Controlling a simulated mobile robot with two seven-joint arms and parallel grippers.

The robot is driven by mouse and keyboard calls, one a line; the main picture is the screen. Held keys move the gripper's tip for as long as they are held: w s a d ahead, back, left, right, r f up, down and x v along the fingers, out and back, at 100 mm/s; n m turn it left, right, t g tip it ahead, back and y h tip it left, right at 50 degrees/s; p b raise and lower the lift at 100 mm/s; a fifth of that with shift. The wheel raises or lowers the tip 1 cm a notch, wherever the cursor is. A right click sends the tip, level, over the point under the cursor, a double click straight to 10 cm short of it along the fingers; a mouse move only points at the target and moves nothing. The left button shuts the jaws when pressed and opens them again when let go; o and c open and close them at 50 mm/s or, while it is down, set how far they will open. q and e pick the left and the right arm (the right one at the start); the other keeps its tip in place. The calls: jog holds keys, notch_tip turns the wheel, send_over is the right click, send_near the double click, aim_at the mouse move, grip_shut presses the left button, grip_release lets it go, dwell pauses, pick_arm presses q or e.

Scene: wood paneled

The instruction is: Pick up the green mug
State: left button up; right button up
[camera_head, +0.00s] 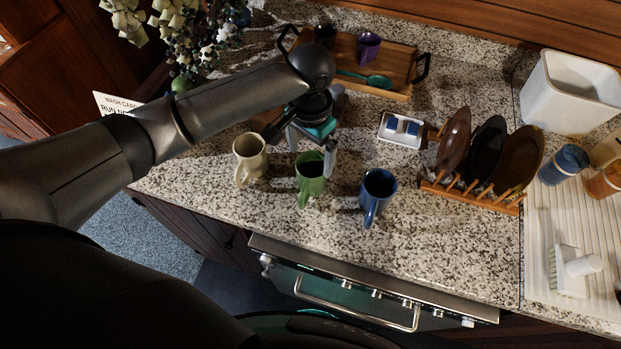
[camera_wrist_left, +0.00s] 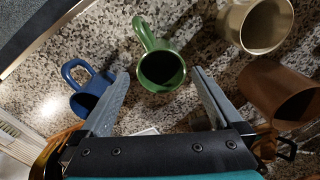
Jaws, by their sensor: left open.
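The green mug (camera_head: 310,180) stands upright on the speckled counter, between a cream mug (camera_head: 249,157) on its left and a blue mug (camera_head: 378,190) on its right. Its handle points toward the counter's front edge. In the left wrist view the green mug (camera_wrist_left: 162,70) shows its open top, with the handle toward the upper left. My left gripper (camera_head: 311,152) is open and empty, close above and behind the green mug. In the left wrist view its fingers (camera_wrist_left: 160,76) are spread to either side of the mug. I cannot tell whether they touch it. My right gripper is not seen.
A brown cup (camera_wrist_left: 280,92) is near the cream mug (camera_wrist_left: 255,27). A wooden tray (camera_head: 400,65) lies behind, a small white dish (camera_head: 401,130) and a plate rack (camera_head: 472,196) to the right. An oven handle (camera_head: 355,315) runs below the counter's front edge.

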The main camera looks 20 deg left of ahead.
aim_at(309, 173)
pick_arm(q)
notch_tip(309, 173, down, 7)
jog(key=shift+s+a+f, duration=0.1)
jog(key=shift+s+a, duration=0.05)
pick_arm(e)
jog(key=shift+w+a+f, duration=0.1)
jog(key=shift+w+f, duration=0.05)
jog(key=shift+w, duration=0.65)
pick_arm(q)
jog(key=shift+c, duration=0.2)
jog(key=c, duration=1.4)
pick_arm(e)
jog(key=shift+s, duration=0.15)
